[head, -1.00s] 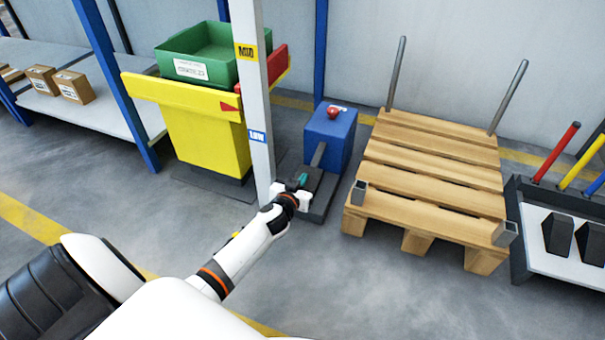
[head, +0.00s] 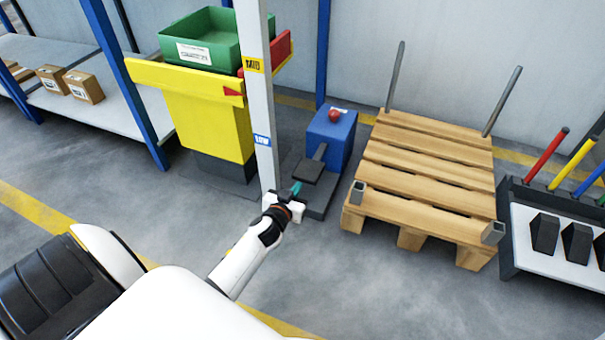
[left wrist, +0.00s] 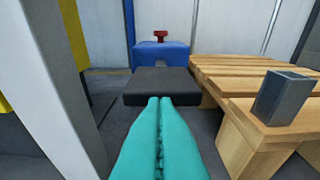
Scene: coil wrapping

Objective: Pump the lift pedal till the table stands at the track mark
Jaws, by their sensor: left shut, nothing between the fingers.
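The yellow lift table (head: 180,82) stands behind a white post (head: 260,105). Its red pointer (head: 233,92) lies between the yellow MID label (head: 254,65) and the blue LOW label (head: 262,140), nearer MID. The pedal (head: 307,171) is a dark pad on an arm from the blue pump box (head: 331,137). My left gripper (head: 297,188) is shut and empty at the pedal's near edge. In the left wrist view, its teal fingertips (left wrist: 160,100) overlap the front of the pedal pad (left wrist: 160,84); contact is unclear. My right gripper is out of view.
A green bin (head: 200,52) sits on the table. A wooden pallet (head: 425,165) with upright posts stands close right of the pedal. A rack (head: 520,240) with coloured handles is at far right. Shelves with boxes (head: 84,87) are at left. The near floor is clear.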

